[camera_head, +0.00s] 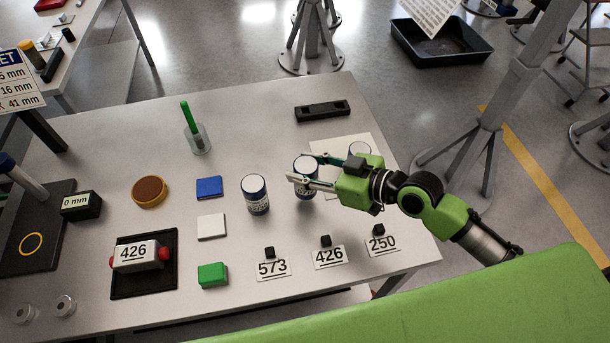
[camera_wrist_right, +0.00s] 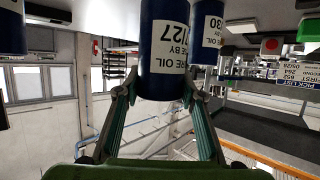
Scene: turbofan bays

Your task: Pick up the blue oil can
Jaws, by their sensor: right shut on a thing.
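My right gripper (camera_head: 312,171) reaches in from the right over the table and is shut on a blue oil can (camera_head: 304,188) with a white label and white top. In the right wrist view the same can (camera_wrist_right: 163,45) sits between the two fingertips of the gripper (camera_wrist_right: 160,95). Whether it touches the table cannot be told. A similar can (camera_head: 256,196) stands to its left. Two neighbouring cans also show in the wrist view. My left gripper is not in view.
Number cards 573 (camera_head: 273,270), 426 (camera_head: 330,257) and 250 (camera_head: 383,246) stand along the near edge of the table (camera_head: 240,120). Blue, white and green blocks lie left of the cans. A black holder (camera_head: 322,111) lies behind. A green-handled tool (camera_head: 195,132) stands further left.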

